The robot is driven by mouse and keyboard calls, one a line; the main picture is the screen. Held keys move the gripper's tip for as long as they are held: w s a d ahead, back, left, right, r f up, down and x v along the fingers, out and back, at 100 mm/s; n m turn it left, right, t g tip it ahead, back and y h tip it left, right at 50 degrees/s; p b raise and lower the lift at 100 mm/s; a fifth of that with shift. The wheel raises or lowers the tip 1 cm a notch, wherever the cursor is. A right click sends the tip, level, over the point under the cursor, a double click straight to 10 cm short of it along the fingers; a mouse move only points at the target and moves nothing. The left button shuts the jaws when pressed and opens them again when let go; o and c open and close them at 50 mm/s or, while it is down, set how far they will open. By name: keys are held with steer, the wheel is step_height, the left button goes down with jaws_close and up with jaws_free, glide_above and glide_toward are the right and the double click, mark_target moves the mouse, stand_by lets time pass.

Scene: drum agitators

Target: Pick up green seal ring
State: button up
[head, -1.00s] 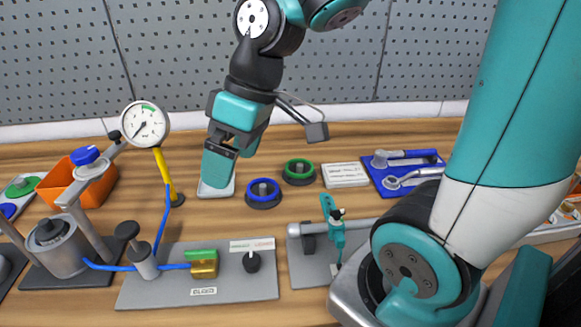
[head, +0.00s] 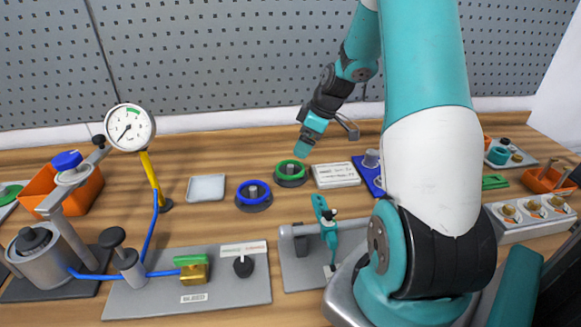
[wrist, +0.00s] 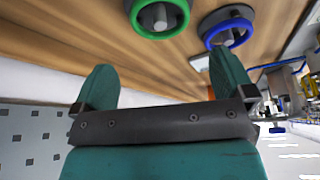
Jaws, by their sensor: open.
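The green seal ring (head: 291,169) sits around a dark round holder with a grey post, in the middle of the bench. It also shows at the top of the wrist view (wrist: 158,16). A similar holder with a blue ring (head: 254,192) stands to its left in the head view. My gripper (head: 303,150) is just above and behind the green ring, apart from it. In the wrist view its two teal fingers (wrist: 165,80) are spread wide with nothing between them.
A small white tray (head: 206,188) lies left of the rings. A white labelled block (head: 336,175) is close right of the green ring. A clamp stand (head: 322,235) and a valve plate (head: 215,292) stand in front. The perforated wall (head: 230,60) is behind.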

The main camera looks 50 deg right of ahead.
mark_target(291, 166)
steer(key=p+x, duration=0.2)
steer(key=x, duration=0.7)
steer(key=shift+w+a+f+p, duration=0.1)
steer(key=shift+w+f+p, duration=0.1)
steer(key=shift+p, duration=0.2)
steer(key=c, duration=0.7)
steer(key=shift+o, duration=0.2)
steer(key=shift+r, duration=0.1)
